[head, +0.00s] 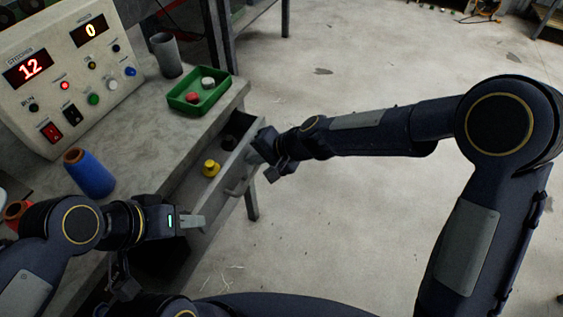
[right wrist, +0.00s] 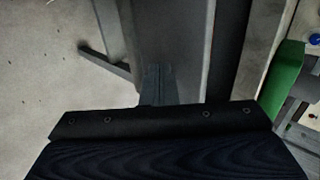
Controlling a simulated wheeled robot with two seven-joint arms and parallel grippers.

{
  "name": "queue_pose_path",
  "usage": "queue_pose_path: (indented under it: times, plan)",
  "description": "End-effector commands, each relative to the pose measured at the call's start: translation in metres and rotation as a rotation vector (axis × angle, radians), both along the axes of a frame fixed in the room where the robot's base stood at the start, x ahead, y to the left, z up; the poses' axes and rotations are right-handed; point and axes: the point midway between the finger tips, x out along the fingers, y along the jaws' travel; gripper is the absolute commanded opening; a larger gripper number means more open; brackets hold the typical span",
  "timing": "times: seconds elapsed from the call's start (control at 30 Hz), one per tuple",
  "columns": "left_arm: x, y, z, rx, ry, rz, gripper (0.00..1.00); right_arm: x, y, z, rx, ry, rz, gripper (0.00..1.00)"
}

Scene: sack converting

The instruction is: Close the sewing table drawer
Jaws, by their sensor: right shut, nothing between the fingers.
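The grey sewing table drawer (head: 214,192) stands open at the table's front side. A yellow spool (head: 211,167) and dark items lie in it. Its bar handle (head: 240,180) is on the outer face. My right gripper (head: 262,152) is shut and empty at the far end of the drawer front; whether it touches cannot be told. In the right wrist view the drawer front (right wrist: 150,30) runs up from my fingertips (right wrist: 157,82), with the handle (right wrist: 105,62) to its left. My left gripper (head: 192,221) is by the drawer's near end; its finger gap is unclear.
On the tabletop (head: 135,140) are a control box (head: 60,75), a green tray (head: 199,97), a grey cup (head: 166,55) and a blue thread cone (head: 90,172). Open concrete floor (head: 340,215) lies right of the drawer.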

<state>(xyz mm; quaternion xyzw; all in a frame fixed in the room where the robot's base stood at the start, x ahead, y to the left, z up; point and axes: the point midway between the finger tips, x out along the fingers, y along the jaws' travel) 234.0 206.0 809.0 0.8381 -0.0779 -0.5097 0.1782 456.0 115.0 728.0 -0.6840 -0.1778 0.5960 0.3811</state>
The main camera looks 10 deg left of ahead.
Motion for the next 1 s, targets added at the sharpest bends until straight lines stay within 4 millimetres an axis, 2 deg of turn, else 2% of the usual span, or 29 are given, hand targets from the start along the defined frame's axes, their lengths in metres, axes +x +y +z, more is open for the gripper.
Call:
queue_pose_path:
  times: [0.03,0.2,0.4,0.63,1.0]
  plan:
    - [0.0,0.0,0.008,0.0,0.0,0.0,0.36,0.003,0.013,0.003,-0.002,0.0,0.005,0.0]
    - [0.0,0.0,0.021,0.0,0.0,0.0,0.36,0.014,0.046,0.003,-0.002,0.0,0.004,0.0]
    - [0.0,0.0,0.031,0.0,0.0,0.0,0.36,0.023,0.073,0.002,-0.001,-0.001,0.003,0.0]
    - [0.0,0.0,0.035,0.0,0.0,0.0,0.36,0.028,0.085,0.001,0.0,-0.001,0.0,0.0]
    - [0.0,0.0,0.035,0.0,0.0,0.0,0.36,0.029,0.088,0.001,0.004,-0.005,-0.001,0.0]
